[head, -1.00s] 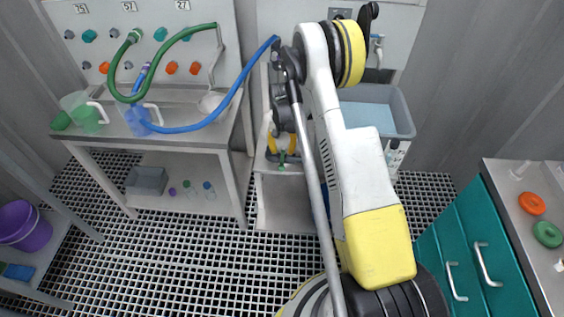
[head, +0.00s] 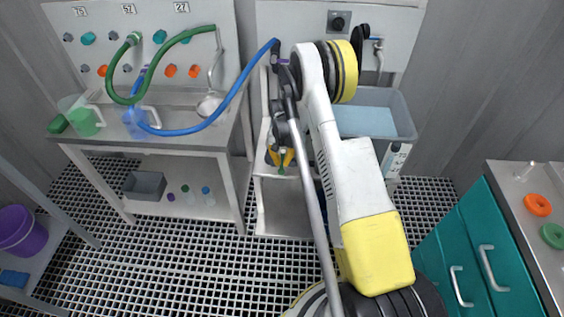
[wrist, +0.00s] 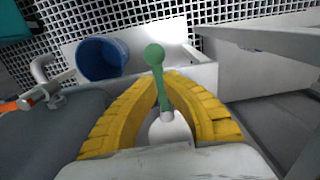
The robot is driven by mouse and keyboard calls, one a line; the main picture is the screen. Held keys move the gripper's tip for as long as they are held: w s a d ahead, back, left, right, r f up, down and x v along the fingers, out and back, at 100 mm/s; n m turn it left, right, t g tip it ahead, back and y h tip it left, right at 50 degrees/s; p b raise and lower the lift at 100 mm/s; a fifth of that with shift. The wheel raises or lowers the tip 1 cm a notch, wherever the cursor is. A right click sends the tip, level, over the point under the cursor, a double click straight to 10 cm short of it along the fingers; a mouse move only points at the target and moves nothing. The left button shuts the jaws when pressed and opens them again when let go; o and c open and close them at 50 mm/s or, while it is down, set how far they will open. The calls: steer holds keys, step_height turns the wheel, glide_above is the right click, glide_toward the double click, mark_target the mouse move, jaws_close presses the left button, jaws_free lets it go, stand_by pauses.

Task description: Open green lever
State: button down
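My gripper (head: 281,155) hangs above the low white shelf stand in the head view, pointing down. In the wrist view its two yellow fingers (wrist: 167,84) close in on a slim green ball-ended rod (wrist: 155,58) with a pale round base. The rod juts past the fingertips; it also shows small and green below the fingers in the head view (head: 282,164). I cannot tell whether this rod is the task's green lever. Green-teal knobs sit on the left wall panel (head: 88,38), (head: 160,36), well apart from my gripper.
A blue hose (head: 225,103) and a green hose (head: 182,36) loop over the left bench (head: 185,95). A grey-blue tub (head: 404,110) stands right of my arm. The wrist view shows a blue bucket (wrist: 101,59). Teal drawers (head: 452,245) stand at lower right. The grating floor at centre left is clear.

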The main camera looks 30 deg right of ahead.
steer(key=shift+s+d+f, duration=0.1)
stand_by(0.3)
steer(key=w+d+n, duration=0.1)
steer(key=d+n, duration=0.7)
steer(key=n, duration=1)
steer(key=shift+w+d, duration=0.2)
steer(key=shift+w, duration=0.15)
stand_by(0.4)
steer(key=c, duration=1.4)
jaws_free()
steer(key=shift+w+f, duration=0.1)
steer(key=shift+w, duration=0.05)
steer(key=shift+c, duration=0.2)
